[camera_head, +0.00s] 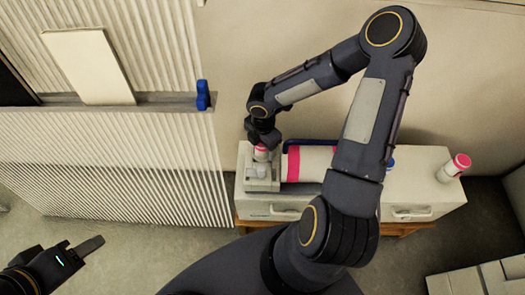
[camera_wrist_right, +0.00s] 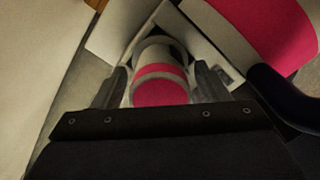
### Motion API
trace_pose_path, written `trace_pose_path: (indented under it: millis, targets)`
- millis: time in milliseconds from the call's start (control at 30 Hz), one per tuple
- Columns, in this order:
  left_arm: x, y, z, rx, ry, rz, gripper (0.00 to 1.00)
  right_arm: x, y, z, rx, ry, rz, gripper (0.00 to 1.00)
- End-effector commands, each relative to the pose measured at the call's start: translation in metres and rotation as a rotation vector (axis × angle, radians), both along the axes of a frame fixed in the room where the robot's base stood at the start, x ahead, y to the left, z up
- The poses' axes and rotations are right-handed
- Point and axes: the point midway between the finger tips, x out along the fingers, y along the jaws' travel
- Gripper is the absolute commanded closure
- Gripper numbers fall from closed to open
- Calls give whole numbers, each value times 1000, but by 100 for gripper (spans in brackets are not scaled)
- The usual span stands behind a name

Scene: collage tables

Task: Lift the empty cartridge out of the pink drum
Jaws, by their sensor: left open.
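The pink drum (camera_head: 316,163), a large white cylinder with pink bands, lies on the white machine, partly hidden behind my right arm. Its pink band also fills the upper right of the right wrist view (camera_wrist_right: 262,25). A small white cartridge with a pink end and band (camera_head: 261,153) stands in a grey holder at the drum's left end. My right gripper (camera_head: 263,141) is over it. In the right wrist view its fingers are on either side of the cartridge (camera_wrist_right: 160,88); I cannot tell whether they touch it. My left gripper (camera_head: 72,256) is open and empty at the lower left.
Another white cartridge with a pink end (camera_head: 459,164) is at the right end of the white machine (camera_head: 430,194). A blue piece (camera_head: 391,164) shows beside my arm. A blue object (camera_head: 203,95) stands on the ledge at the left. White boxes (camera_head: 480,280) are at lower right.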

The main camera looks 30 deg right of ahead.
Motion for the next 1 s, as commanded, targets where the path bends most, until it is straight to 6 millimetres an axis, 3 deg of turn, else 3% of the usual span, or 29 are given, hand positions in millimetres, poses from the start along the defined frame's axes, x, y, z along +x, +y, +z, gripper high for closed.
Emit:
trace_pose_path:
  millis: [33, 367, 667, 1000]
  targets:
    - [0, 0, 0, 0, 0, 0, 53, 0, 0, 0, 0, 0, 0, 40]
    - [0, 0, 0, 0, 0, 0, 53, 0, 0, 0, 0, 0, 0, 80]
    - [0, 0, 3, 0, 0, 0, 53, 0, 0, 9, -1, -1, 1, 80]
    - [0, 0, 22, 0, 0, 0, 53, 1, 0, 75, -1, -4, -1, 80]
